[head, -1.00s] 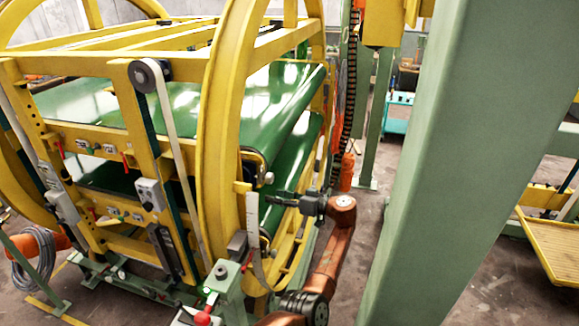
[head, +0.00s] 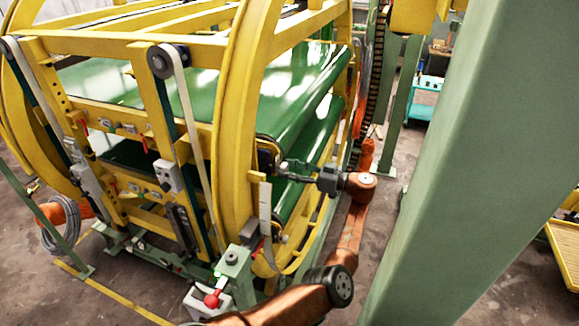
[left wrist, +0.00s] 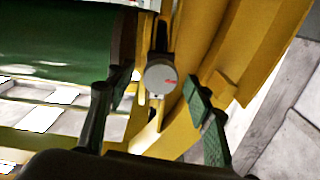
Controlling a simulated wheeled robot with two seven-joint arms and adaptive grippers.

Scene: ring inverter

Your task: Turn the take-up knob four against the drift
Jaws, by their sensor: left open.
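A round grey knob (left wrist: 160,77) with a small red mark on its face shows in the left wrist view, on a yellow slotted bracket by the end of a green belt. My left gripper (head: 284,170) is open at the belt's near right corner in the head view. In the left wrist view its two dark fingers stand on either side of the knob, with visible gaps and no clear contact. In the head view the gripper hides most of the knob's spot. My right gripper is not in view.
The ring inverter's yellow ring (head: 238,130) stands close left of the gripper, with green belts (head: 300,95) behind. A thick green post (head: 455,150) rises to the right of my arm. A control box with a red button (head: 212,299) sits below.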

